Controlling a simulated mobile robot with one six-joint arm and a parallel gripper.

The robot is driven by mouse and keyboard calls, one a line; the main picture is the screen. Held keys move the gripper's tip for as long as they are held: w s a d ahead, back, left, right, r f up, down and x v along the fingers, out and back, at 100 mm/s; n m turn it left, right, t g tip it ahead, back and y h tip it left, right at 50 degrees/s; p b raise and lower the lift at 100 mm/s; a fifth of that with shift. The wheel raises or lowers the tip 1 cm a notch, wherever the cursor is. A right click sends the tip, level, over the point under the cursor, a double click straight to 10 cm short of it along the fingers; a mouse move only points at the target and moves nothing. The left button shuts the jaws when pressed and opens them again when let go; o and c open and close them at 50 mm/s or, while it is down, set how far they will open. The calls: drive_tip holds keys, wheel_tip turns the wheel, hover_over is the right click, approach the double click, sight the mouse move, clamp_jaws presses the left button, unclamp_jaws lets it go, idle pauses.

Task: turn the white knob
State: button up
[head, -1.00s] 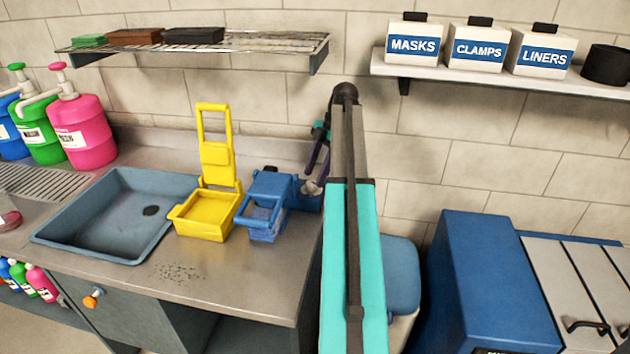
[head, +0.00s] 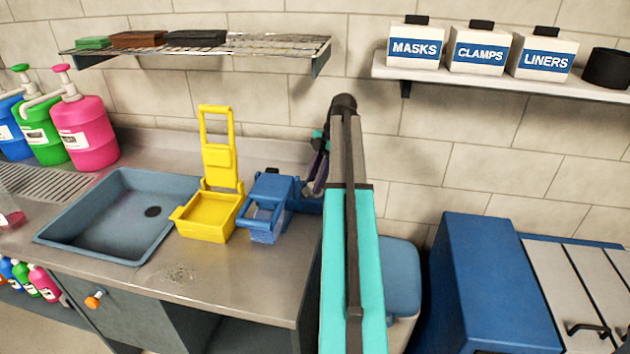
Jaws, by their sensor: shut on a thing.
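My gripper (head: 314,180) is at the back of the steel counter, beside the wall, partly hidden behind my own teal arm. Its dark purple fingers point down and are shut on a small pale thing at their tips, which looks like the white knob (head: 307,189). The knob sits low at the back, just right of the blue wringer bucket. It is very small here, and its mark and turn angle cannot be made out.
A blue wringer bucket (head: 266,212) stands close left of my gripper, with a yellow one (head: 208,215) beside it. A grey sink (head: 115,222) is farther left. A wall shelf (head: 480,78) with labelled boxes is at upper right, and a blue cabinet (head: 485,280) below.

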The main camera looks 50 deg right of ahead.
drive_tip(key=shift+m, duration=0.4)
drive_tip(key=shift+s+a+r+m+t+h, duration=0.1)
drive_tip(key=shift+m+t+h, duration=0.35)
drive_tip(key=shift+m, duration=0.75)
drive_tip(key=m+t, duration=0.1)
drive_tip(key=m, duration=0.2)
drive_tip(key=shift+s+a+m+h, duration=0.1)
drive_tip(key=shift+m+h, duration=0.2)
drive_tip(key=shift+h, duration=0.05)
drive_tip(key=m+h, duration=0.1)
drive_tip(key=m, duration=0.2)
drive_tip(key=m+t+h, duration=0.1)
drive_tip(key=m, duration=0.1)
drive_tip(key=shift+a+m+p, duration=0.1)
drive_tip(key=shift+m+p, duration=0.25)
drive_tip(key=shift+m, duration=0.05)
drive_tip(key=o, duration=1)
